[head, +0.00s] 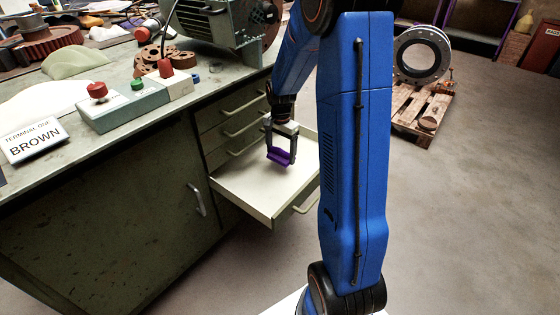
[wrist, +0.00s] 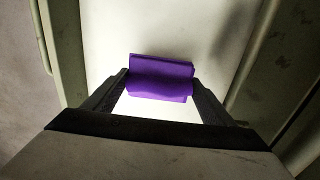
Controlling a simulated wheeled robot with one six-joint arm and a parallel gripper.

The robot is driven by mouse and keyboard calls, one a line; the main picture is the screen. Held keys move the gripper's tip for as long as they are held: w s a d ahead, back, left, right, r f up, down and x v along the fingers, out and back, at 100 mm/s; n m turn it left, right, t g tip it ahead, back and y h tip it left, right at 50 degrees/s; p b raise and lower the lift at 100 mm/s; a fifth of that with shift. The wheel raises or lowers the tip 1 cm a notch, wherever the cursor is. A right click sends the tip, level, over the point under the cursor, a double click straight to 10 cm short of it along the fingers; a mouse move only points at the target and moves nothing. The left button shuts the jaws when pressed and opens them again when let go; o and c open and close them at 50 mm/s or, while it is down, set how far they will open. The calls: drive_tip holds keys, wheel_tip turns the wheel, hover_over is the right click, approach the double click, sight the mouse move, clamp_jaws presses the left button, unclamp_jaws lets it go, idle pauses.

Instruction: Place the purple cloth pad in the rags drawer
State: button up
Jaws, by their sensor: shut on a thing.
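The purple cloth pad (head: 279,157) is held between the fingers of my gripper (head: 281,150), over an open drawer (head: 243,190) with a pale, bare inside. In the wrist view the purple cloth pad (wrist: 161,78) sits between both fingertips of my gripper (wrist: 160,84), with the drawer floor (wrist: 155,30) behind it. My gripper is shut on the pad. I cannot tell whether the pad touches the drawer floor. No label on the drawer can be read.
Closed drawers (head: 232,125) lie above the open one in the green workbench (head: 120,215). On the bench stand a control box with buttons (head: 140,105) and a sign reading BROWN (head: 35,140). A pallet (head: 422,110) with a pipe piece (head: 422,55) stands at right.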

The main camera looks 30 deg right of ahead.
sight(281, 157)
wheel_tip(281, 157, down, 4)
drive_tip(key=shift+f, duration=0.15)
drive_tip(key=shift+w+f, duration=0.15)
drive_tip(key=shift+f, duration=0.15)
drive_tip(key=o, duration=0.8)
